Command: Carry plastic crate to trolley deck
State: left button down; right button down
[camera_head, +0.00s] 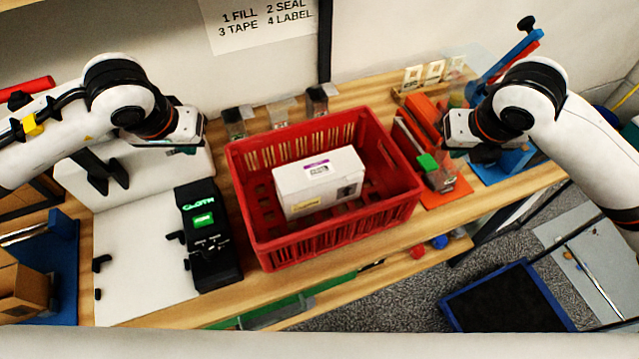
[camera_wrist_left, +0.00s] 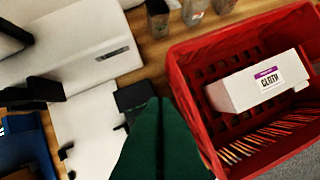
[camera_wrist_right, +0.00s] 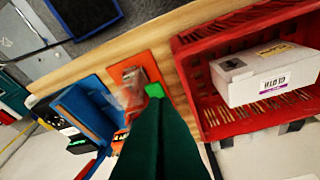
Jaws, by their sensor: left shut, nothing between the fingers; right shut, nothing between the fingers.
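The red plastic crate (camera_head: 340,243) stands upright on the wooden bench with a white box (camera_head: 318,184) inside it. The crate also shows at the right of the left wrist view (camera_wrist_left: 185,95) and of the right wrist view (camera_wrist_right: 192,85). My left gripper (camera_head: 182,149) is shut and empty, above and to the left of the crate, apart from it. My right gripper (camera_head: 470,150) is shut and empty, to the right of the crate and apart from it. A low black deck with a blue rim (camera_head: 462,322) at the lower right may be the trolley deck; I cannot be sure.
A black labelled device (camera_head: 210,245) stands close left of the crate. A white machine (camera_head: 135,170) is further left. Small containers (camera_head: 280,112) stand behind the crate. Orange and blue holders (camera_head: 440,190) are on its right. Grey floor (camera_head: 370,308) shows in front of the bench.

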pick_arm(q)
jog(key=shift+s, duration=0.1)
pick_arm(e)
jog(key=shift+s, duration=0.15)
